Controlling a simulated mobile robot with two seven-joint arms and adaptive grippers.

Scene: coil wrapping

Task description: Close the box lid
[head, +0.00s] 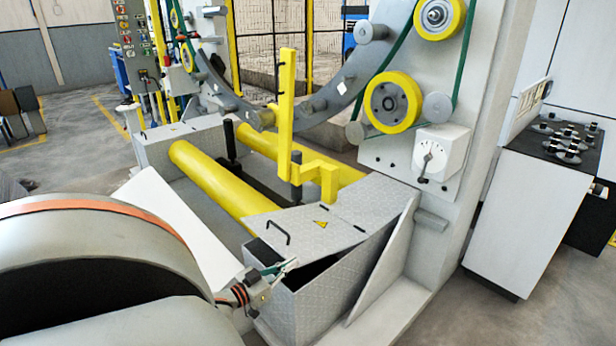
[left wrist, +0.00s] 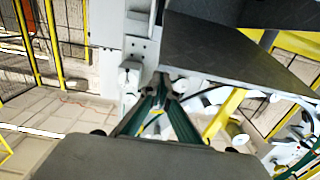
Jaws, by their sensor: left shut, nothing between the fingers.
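The box (head: 312,302) is a grey diamond-plate metal bin at the front of the machine in the head view. Its lid (head: 312,236) has a black handle and a yellow warning triangle. The lid stands ajar, with a dark gap between it and the box's front rim. My left gripper (head: 290,264) is shut and empty at the box's near left side, close to the gap and below the lid's front edge. Whether it touches the lid is unclear. Its green fingers show in the left wrist view (left wrist: 170,88), beside a large dark grey panel (left wrist: 232,50), possibly the lid.
Yellow rollers (head: 215,180) lie behind the box. A yellow bracket (head: 287,105) stands above them. The machine frame (head: 480,120) rises to the right, with a sloped grey brace (head: 383,258) beside the box. A control console (head: 535,215) stands farther right. Open floor lies at the lower right.

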